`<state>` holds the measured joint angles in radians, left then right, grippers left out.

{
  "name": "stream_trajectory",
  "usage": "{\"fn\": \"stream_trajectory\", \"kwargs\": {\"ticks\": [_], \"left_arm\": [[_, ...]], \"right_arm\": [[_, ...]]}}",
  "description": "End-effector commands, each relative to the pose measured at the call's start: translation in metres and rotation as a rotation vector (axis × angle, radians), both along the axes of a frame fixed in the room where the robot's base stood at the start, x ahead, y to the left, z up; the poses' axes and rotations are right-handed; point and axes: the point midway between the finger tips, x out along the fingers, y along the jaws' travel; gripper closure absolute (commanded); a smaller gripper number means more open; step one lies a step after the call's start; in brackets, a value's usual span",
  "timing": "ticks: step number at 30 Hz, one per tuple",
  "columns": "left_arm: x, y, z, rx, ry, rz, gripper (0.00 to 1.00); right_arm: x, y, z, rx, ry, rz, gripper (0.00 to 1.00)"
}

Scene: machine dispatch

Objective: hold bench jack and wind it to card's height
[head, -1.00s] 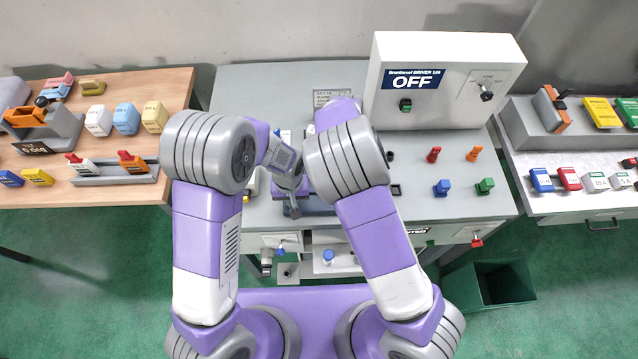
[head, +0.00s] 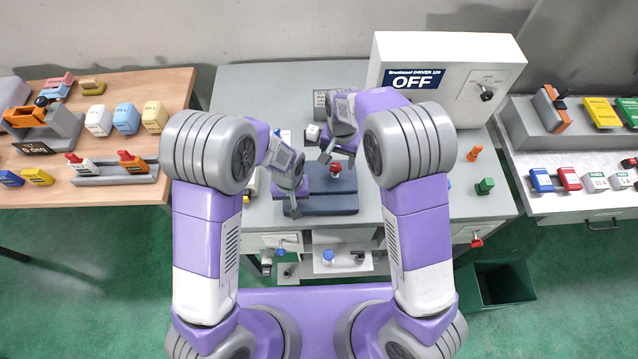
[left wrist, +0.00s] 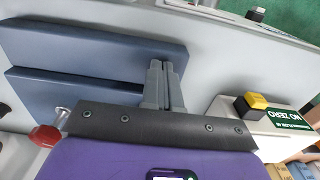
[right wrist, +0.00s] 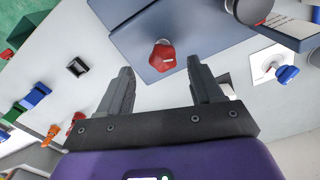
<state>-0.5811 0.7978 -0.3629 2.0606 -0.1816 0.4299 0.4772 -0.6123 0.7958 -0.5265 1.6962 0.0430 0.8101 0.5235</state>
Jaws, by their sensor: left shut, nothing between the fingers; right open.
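The bench jack (head: 330,203) is a blue-grey block with a red knob (head: 336,169) near its back. In the left wrist view its two flat slabs (left wrist: 95,48) lie side by side with a gap, and the red knob shows at lower left. My left gripper (head: 292,211) is shut and empty, by the jack's left end. Its fingers (left wrist: 165,84) overlap the slabs' ends in the left wrist view; contact is unclear. My right gripper (head: 338,158) is open, close behind the knob. In the right wrist view the knob (right wrist: 162,55) shows beyond and between its fingers (right wrist: 160,88).
A white driver box (head: 445,80) marked OFF stands at the back right. Orange (head: 474,154) and green (head: 485,186) knobs sit on the right of the bench. A box with a yellow button (left wrist: 257,101) is near the left gripper. Side tables hold other parts.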

Motion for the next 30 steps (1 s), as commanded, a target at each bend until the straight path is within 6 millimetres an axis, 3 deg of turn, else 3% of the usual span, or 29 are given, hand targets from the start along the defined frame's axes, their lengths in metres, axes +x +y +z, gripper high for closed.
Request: {"fn": "stream_trajectory", "kwargs": {"ticks": [6, 21, 30], "left_arm": [[-0.004, 0.002, -0.005, 0.006, 0.013, 0.000, 1.00], [-0.004, 0.002, -0.005, 0.006, 0.013, 0.000, 1.00], [-0.004, 0.002, -0.005, 0.006, 0.013, 0.001, 1.00]], "right_arm": [[-0.001, 0.005, -0.002, -0.003, -0.011, 0.153, 0.34], [-0.002, 0.005, -0.046, -0.003, -0.011, 0.158, 0.34], [-0.001, 0.005, -0.049, -0.002, -0.012, 0.157, 0.34]]}}
